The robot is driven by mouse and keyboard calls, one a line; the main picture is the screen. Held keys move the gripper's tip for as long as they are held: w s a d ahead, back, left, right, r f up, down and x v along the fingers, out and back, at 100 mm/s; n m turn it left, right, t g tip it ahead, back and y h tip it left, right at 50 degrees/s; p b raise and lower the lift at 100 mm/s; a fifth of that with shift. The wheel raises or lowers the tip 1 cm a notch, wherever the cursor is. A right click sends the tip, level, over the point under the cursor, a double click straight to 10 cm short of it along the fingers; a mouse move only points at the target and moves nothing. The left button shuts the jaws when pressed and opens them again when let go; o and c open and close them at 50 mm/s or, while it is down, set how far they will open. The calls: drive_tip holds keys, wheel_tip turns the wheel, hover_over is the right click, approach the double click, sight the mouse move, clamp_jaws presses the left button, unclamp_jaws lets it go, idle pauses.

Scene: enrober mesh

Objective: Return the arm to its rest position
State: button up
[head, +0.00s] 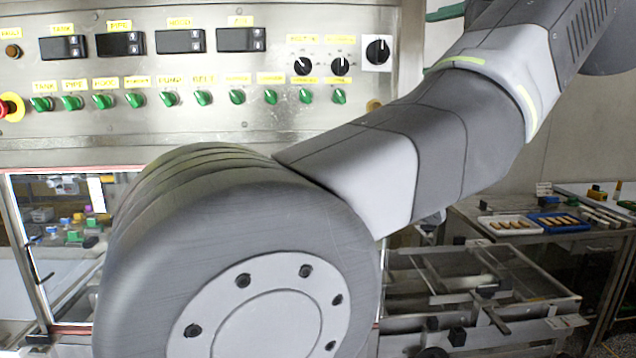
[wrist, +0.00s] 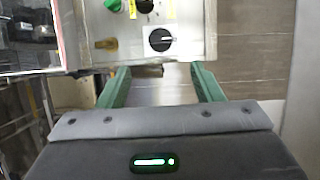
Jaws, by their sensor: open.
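My gripper (wrist: 158,88) shows in the wrist view with its two green fingers spread apart. It is open, with nothing between the fingers. Beyond the fingers are the lower edge of a control panel (wrist: 195,45) and a plain grey wall. In the head view my arm crosses the picture from the lower middle to the upper right, close to the camera. My gripper's fingertips cannot be made out there.
The control panel (head: 215,125) with displays, green switches and black knobs fills the back left. A metal mesh frame machine (head: 540,290) stands at lower right. Behind it a table holds a white tray (head: 487,229) and a blue tray (head: 537,229) with brown pieces.

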sight(384, 51)
drive_tip(key=p+x, duration=0.2)
drive_tip(key=x, duration=1)
drive_tip(key=shift+w+a, duration=0.2)
drive_tip(key=shift+w, duration=0.2)
